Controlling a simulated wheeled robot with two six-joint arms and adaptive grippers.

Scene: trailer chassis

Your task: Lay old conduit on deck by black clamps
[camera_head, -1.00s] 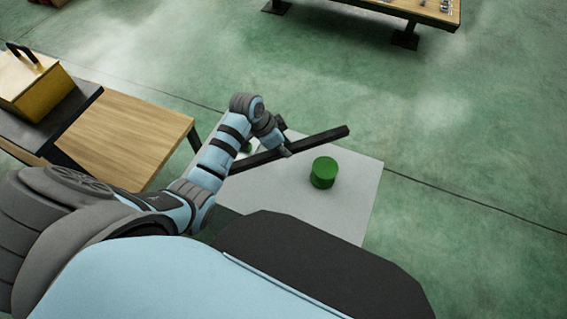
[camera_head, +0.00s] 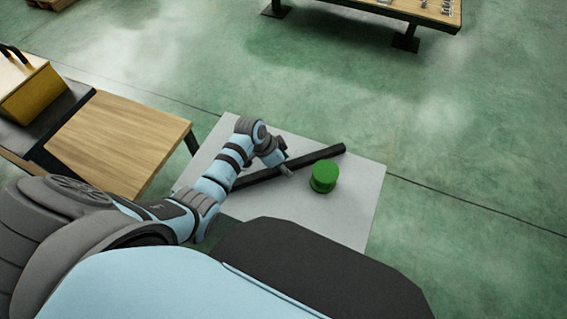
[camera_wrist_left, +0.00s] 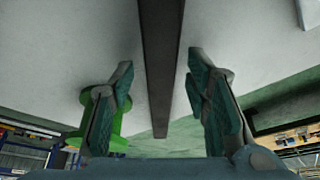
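The conduit, a long dark straight bar (camera_head: 318,155), lies over the white deck (camera_head: 350,215) in the head view and appears to rest on it. In the left wrist view the dark bar (camera_wrist_left: 160,40) runs between my fingers. My left gripper (camera_head: 284,168) is at the bar's middle. In the left wrist view its fingers (camera_wrist_left: 160,85) stand apart, with a gap on both sides of the bar. A green cylinder (camera_head: 323,178) stands on the deck just beside the bar. I cannot make out any black clamps. My right gripper is not in view.
A wooden-topped table (camera_head: 120,140) with a yellow box (camera_head: 35,95) stands at the left. Another wooden table (camera_head: 400,8) is at the far back. The deck's right part and the green floor (camera_head: 470,120) are clear.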

